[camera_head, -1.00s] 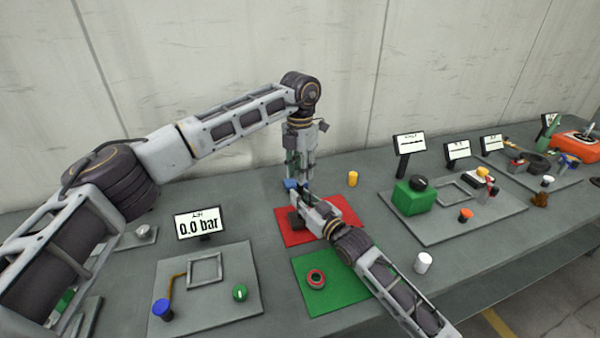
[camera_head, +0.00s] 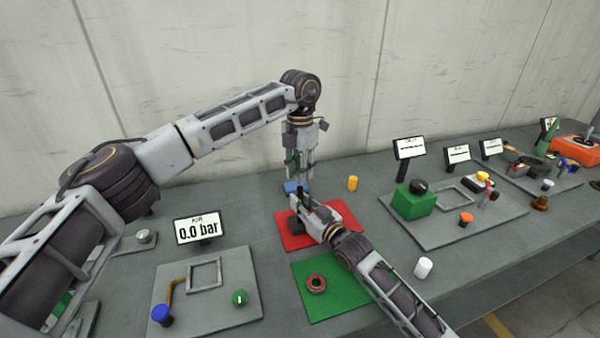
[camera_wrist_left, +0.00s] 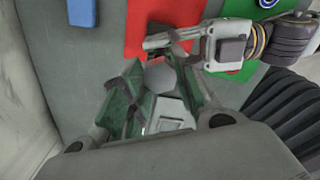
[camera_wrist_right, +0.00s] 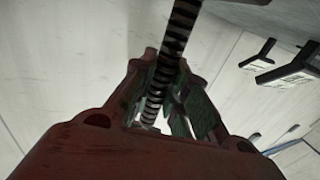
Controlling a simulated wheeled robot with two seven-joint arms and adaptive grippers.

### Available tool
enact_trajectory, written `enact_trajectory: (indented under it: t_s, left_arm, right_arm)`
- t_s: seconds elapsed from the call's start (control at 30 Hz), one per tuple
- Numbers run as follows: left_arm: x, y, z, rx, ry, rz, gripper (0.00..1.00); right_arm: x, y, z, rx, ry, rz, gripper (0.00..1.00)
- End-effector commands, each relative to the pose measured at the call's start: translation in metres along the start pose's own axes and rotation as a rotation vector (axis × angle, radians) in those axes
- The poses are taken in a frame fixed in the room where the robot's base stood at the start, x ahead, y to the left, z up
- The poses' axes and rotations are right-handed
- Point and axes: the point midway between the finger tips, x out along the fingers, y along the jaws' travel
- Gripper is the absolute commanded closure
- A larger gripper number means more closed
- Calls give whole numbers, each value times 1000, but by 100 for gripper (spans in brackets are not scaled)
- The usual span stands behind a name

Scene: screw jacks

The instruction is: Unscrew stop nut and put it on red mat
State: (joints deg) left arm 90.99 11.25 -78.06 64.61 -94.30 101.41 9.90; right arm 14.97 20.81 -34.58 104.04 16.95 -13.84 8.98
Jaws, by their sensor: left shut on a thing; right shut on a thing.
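My left gripper (camera_head: 297,178) points down behind the red mat (camera_head: 296,240). In the left wrist view its green-lined fingers (camera_wrist_left: 152,98) are shut on a grey, flat-faced part (camera_wrist_left: 160,76), partly hidden between them. My right gripper (camera_head: 304,214) is just above the red mat, close below and in front of the left one. In the right wrist view its fingers (camera_wrist_right: 165,98) close around a dark threaded rod (camera_wrist_right: 178,35). I cannot tell the stop nut apart from the held parts. The red mat also shows in the left wrist view (camera_wrist_left: 143,18).
A blue block (camera_head: 290,187) is behind the red mat. A yellow cylinder (camera_head: 353,183) and a white cylinder (camera_head: 423,267) stand to the right.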

Motion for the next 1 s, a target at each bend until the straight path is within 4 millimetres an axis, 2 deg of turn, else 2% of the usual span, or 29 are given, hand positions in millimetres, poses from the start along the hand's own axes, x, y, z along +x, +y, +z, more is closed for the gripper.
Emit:
enact_trajectory:
  t_s: [0.33,0.67,0.7,0.8,0.87,1.0]
  left_arm:
    - [-30,0,0,0,-1,1,99]
    - [-33,0,0,0,-1,0,99]
    - [-33,0,0,0,-1,0,99]
    - [-33,0,0,0,-1,0,99]
    - [-33,0,0,0,-1,0,99]
    - [-33,0,0,0,-1,0,99]
  right_arm:
    - [0,1,0,-1,1,1,100]
    - [0,1,0,-1,1,1,100]
    - [0,1,0,-1,1,1,79]
    - [0,0,0,-1,0,1,66]
    - [0,0,0,-1,0,1,59]
    - [0,0,0,0,0,0,59]
